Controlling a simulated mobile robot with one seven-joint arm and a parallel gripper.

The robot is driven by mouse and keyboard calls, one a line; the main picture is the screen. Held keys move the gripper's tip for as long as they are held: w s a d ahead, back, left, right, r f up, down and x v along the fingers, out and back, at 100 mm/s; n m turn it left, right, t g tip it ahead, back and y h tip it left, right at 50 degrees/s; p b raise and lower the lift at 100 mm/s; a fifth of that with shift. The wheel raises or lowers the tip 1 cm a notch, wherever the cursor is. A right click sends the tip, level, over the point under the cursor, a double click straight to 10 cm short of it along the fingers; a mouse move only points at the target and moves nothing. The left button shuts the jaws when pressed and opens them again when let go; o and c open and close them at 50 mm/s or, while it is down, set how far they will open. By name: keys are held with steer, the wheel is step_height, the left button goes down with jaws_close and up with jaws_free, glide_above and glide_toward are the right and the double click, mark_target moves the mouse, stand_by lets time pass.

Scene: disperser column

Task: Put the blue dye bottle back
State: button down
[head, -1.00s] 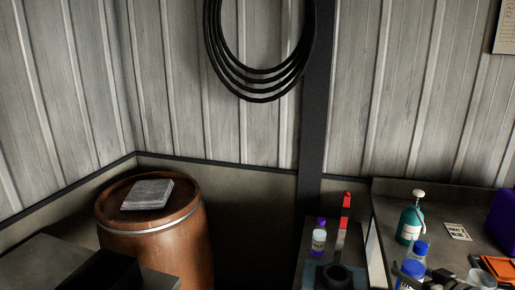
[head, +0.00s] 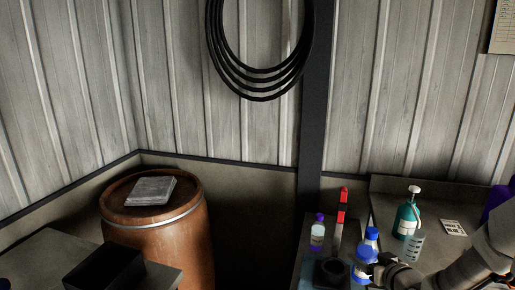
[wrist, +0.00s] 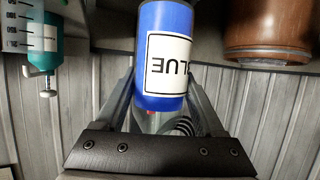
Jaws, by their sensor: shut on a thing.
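The blue dye bottle (head: 362,268) has a blue cap and a white label. It is at the lower right of the head view, in front of the narrow bench (head: 345,240). My gripper (head: 376,266) is shut on it from the right. In the wrist view the bottle (wrist: 165,55) sits between the fingers of my gripper (wrist: 165,85), its "BLUE" label upside down and its upper edge cut off. A purple-capped bottle (head: 318,232) stands on the narrow bench to the left. Whether the blue bottle touches any surface cannot be told.
A dark round open-topped thing (head: 331,271) is close left of the blue bottle. A red object (head: 343,204) is behind. A teal pump bottle (head: 407,217) and clear beaker (head: 413,245) stand on the right counter (head: 390,192). A wooden barrel (head: 160,245) is left.

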steer(key=a+f+m+h, duration=0.1)
steer(key=a+f, duration=0.1)
steer(key=a, duration=0.5)
steer(key=a+f+h, duration=0.1)
steer(key=a+f, duration=0.2)
steer(key=a, duration=0.5)
steer(key=shift+m, duration=0.4)
steer(key=shift+a, duration=0.1)
steer(key=shift+s, duration=0.1)
